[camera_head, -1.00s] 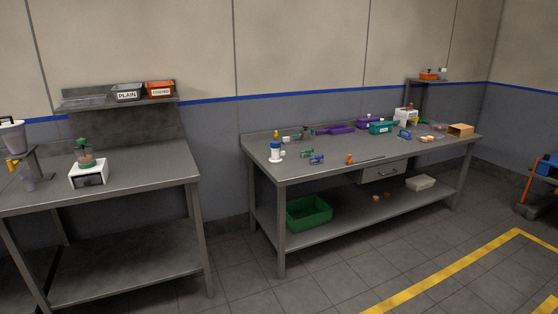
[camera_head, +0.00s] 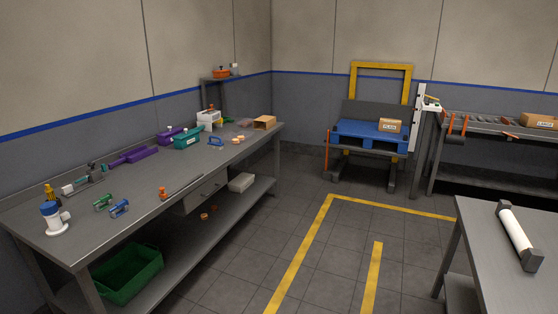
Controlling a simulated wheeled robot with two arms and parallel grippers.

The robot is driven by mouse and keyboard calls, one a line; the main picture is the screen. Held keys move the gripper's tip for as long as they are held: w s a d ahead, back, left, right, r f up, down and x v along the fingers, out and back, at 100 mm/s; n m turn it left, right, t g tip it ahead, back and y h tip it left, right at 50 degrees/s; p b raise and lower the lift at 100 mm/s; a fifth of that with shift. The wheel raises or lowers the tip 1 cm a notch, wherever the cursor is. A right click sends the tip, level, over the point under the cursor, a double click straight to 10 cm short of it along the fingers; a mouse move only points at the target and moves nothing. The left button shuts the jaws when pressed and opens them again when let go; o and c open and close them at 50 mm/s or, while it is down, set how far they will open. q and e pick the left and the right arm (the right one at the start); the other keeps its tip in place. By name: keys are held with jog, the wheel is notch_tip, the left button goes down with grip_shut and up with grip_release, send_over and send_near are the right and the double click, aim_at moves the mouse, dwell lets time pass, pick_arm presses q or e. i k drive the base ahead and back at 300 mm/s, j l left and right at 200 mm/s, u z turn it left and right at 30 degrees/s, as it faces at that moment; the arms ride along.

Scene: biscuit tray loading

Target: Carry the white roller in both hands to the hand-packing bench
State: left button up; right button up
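The white roller (camera_head: 516,234) lies on a grey steel table (camera_head: 472,232) at the lower right. It has a white tube and dark end blocks, and it lies slantwise to the table edge. A long grey bench (camera_head: 135,189) with small tools and parts stands along the left wall; I cannot tell from a label whether it is the hand-packing bench. Neither of my grippers shows in the head view, and nothing is seen holding the roller.
A blue pallet (camera_head: 368,133) with a cardboard box (camera_head: 390,126) stands on a lift at the back. Another bench (camera_head: 490,126) stands at the back right. The grey floor between the tables is open, with yellow lines (camera_head: 310,245). A green crate (camera_head: 128,274) sits on the left bench's lower shelf.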

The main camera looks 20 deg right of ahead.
aim_at(187, 166)
jog(key=i+l+z, duration=0.2)
jog(key=i+z, duration=0.6)
jog(key=i, duration=0.25)
jog(key=i+j+z, duration=0.1)
jog(key=i+z, duration=0.25)
jog(key=i, duration=0.15)
jog(key=i+z, duration=0.45)
jog(key=i+j+z, duration=0.15)
jog(key=i+z, duration=0.3)
jog(key=i+j+z, duration=0.25)
jog(key=z, duration=0.15)
jog(key=i+j+z, duration=0.65)
jog(key=j+z, duration=0.25)
jog(key=i+j+z, duration=0.2)
jog(key=j+z, duration=0.15)
jog(key=i+j+z, duration=0.1)
jog(key=j+z, duration=0.25)
jog(key=i+j+z, duration=0.1)
jog(key=j+z, duration=0.25)
jog(key=j, duration=0.25)
